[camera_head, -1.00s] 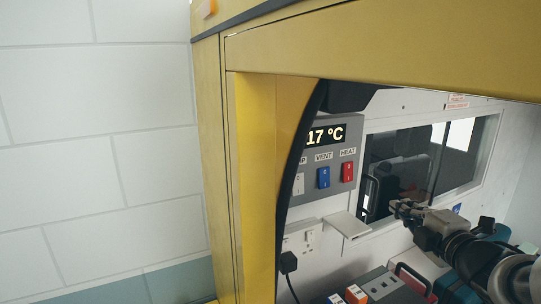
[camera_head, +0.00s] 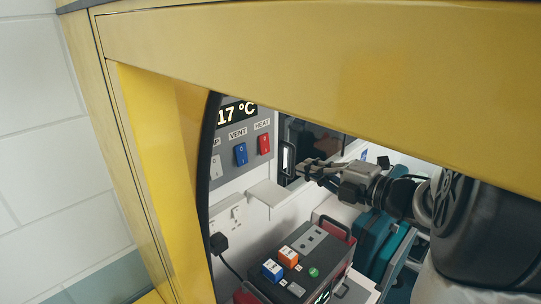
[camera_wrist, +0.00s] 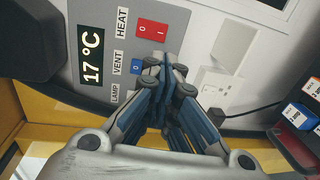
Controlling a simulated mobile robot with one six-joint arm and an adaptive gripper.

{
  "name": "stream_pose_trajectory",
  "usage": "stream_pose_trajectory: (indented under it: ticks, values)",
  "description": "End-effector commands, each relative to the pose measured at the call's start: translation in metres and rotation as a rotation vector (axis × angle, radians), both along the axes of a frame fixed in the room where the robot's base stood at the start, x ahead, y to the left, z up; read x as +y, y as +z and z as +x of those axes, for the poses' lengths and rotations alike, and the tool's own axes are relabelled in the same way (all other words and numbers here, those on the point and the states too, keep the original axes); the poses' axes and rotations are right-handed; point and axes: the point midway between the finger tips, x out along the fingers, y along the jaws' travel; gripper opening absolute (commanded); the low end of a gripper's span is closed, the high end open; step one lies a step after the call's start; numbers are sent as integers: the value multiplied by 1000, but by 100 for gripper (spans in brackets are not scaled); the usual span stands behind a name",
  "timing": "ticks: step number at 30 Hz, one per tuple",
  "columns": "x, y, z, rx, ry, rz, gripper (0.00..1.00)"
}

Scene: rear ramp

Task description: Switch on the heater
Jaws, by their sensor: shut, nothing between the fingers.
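The red HEAT rocker switch (camera_head: 263,144) is on the grey control panel (camera_head: 225,170), right of the blue VENT switch (camera_head: 240,154). The display (camera_head: 237,112) reads 17 °C. My gripper (camera_head: 301,170) is shut and empty, to the right of and a little below the red switch in the head view. In the wrist view, the fingertips (camera_wrist: 166,62) appear just below the switch, with a gap I cannot judge.
A yellow vehicle frame (camera_head: 300,50) borders the opening above and left. A small white shelf (camera_head: 272,194) juts out below the panel. A socket with a black plug (camera_head: 218,243) is under it. A box with orange and blue switches (camera_head: 305,255) and teal cases (camera_head: 385,235) stand lower right.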

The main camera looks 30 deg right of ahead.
Motion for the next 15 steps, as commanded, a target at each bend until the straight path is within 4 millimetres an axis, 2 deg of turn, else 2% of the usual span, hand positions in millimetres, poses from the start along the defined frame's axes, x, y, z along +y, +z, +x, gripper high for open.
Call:
stream_pose_trajectory:
  ticks: [9, 15]
  values:
    - [25, -8, 62, 2, 6, 1, 0]
    - [36, -12, 97, 0, 3, 1, 0]
